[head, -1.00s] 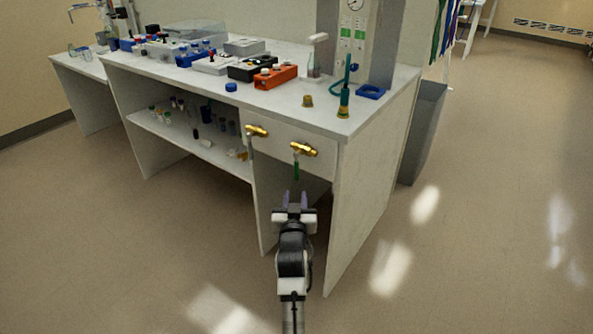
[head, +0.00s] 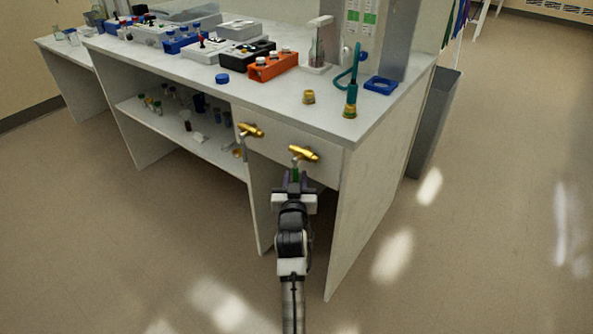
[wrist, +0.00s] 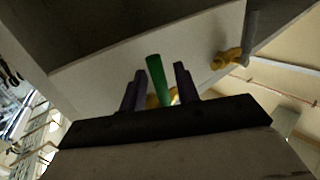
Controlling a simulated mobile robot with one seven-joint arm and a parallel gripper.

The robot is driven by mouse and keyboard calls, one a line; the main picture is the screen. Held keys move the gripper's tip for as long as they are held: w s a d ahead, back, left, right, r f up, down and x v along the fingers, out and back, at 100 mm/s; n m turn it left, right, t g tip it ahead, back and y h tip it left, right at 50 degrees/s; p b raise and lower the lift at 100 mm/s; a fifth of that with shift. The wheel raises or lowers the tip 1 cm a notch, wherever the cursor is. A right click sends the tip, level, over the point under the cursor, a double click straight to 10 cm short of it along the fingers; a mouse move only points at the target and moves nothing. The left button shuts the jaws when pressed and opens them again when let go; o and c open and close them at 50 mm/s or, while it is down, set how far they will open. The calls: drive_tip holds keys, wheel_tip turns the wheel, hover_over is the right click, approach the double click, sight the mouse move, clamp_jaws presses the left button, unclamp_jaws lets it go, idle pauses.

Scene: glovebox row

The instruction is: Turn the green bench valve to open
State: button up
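The green bench valve has a brass body (head: 304,153) on the bench's front panel, with a green lever (head: 295,174) hanging down from it. In the wrist view the green lever (wrist: 158,78) stands between my gripper's two purple fingers, with a gap showing on both sides. My gripper (head: 293,181) is open around the lever in the head view, just below the brass body. The brass body is mostly hidden behind the lever and gripper in the wrist view. I cannot tell whether the fingers touch the lever.
A second brass valve (head: 250,130) with a grey lever is on the left of the same panel; it also shows in the wrist view (wrist: 228,58). The bench top (head: 330,125) above holds racks and instruments. The bench's right side panel (head: 370,190) is close. Floor in front is free.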

drive_tip(key=shift+w, duration=0.2)
drive_tip(key=shift+r, duration=0.1)
drive_tip(key=shift+s, duration=0.1)
clamp_jaws()
